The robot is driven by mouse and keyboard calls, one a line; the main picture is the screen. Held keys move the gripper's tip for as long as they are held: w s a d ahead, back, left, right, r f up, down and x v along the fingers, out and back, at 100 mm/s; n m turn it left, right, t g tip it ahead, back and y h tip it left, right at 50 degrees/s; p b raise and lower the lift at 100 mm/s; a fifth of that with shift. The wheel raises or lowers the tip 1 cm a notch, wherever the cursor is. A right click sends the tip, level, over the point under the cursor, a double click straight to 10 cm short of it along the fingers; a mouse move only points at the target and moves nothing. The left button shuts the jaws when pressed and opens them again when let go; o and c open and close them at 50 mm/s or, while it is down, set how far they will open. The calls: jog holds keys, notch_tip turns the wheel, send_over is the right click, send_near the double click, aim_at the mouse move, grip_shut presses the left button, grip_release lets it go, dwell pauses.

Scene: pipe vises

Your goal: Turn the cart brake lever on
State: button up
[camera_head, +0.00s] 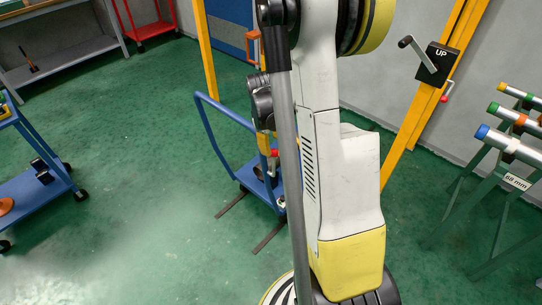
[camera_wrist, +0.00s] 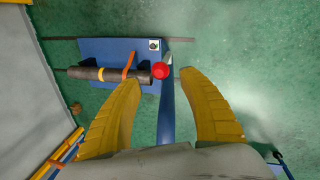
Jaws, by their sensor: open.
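The blue cart (camera_head: 246,178) stands on the green floor, partly hidden behind my arm in the head view. Its blue deck (camera_wrist: 110,49) fills the upper middle of the wrist view. A red knob (camera_wrist: 160,70), which looks like the end of the brake lever, shows there by the deck's right edge. The red knob also shows in the head view (camera_head: 275,152). My gripper (camera_wrist: 160,78) is open, its two yellow fingers spread either side of the knob in the picture. I see no contact, and the depth between them is unclear. The lever's shaft is mostly hidden.
A blue bar (camera_wrist: 166,115) runs between my fingers. A yellow post with a crank box (camera_head: 437,62) and a pipe rack (camera_head: 508,145) stand to the right.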

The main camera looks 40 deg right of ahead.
aim_at(273, 150)
jog(key=f, duration=0.2)
jog(key=f+b, duration=0.1)
jog(key=f, duration=0.1)
jog(key=d+f+b, duration=0.1)
jog(key=f, duration=0.1)
jog(key=shift+w, duration=0.2)
jog(key=shift+r, duration=0.1)
grip_shut()
